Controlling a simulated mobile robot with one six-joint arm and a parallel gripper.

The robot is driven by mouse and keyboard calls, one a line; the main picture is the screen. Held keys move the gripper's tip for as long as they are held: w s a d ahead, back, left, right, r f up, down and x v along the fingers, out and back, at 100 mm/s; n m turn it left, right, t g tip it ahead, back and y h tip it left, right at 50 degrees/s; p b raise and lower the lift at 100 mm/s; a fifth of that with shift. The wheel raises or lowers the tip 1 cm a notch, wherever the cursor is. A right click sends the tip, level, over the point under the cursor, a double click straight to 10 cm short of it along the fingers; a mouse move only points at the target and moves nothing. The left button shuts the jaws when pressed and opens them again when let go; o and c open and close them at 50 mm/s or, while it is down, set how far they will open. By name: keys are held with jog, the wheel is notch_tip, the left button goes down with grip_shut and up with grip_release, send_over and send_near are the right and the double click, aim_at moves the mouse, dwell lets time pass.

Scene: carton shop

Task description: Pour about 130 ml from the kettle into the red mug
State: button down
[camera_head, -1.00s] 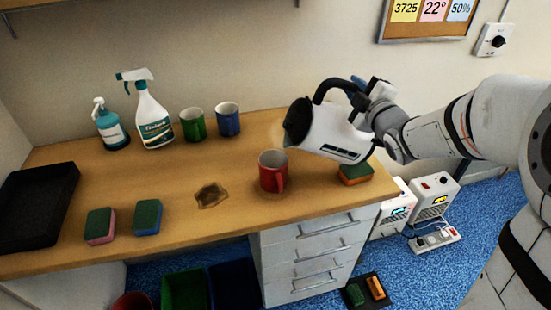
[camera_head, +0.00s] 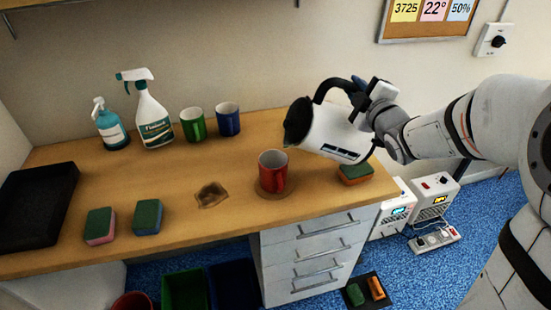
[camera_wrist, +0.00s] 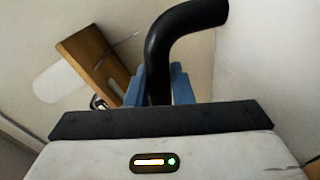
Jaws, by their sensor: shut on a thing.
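The white kettle (camera_head: 328,132) with a black handle and dark top is held in the air, tilted with its dark spout end to the left, above and right of the red mug. My gripper (camera_head: 362,92) is shut on the kettle's black handle, which shows between the blue fingers (camera_wrist: 160,86) in the wrist view. The red mug (camera_head: 272,174) stands upright on a round brown coaster or ring on the desk, near the front edge. No stream of liquid is clearly visible, and the level inside the mug cannot be told.
An orange-green sponge (camera_head: 355,174) lies right of the mug, below the kettle. A brown stain (camera_head: 211,195) is left of it. Green (camera_head: 193,126) and blue (camera_head: 228,120) mugs, a spray bottle (camera_head: 154,118) and a pump bottle (camera_head: 112,128) stand behind. A black tray (camera_head: 36,207) is far left.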

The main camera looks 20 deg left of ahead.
jog(key=shift+w+d+f+m, duration=0.2)
jog(key=shift+w+d+m, duration=0.5)
jog(key=shift+d+m, duration=0.35)
jog(key=w+d+f+m+b, duration=0.3)
jog(key=d+f+m, duration=0.3)
jog(key=f+m, duration=0.5)
jog(key=shift+w+d+f+b, duration=0.2)
jog(key=shift+w+f+b, duration=0.15)
jog(key=shift+w+f, duration=0.2)
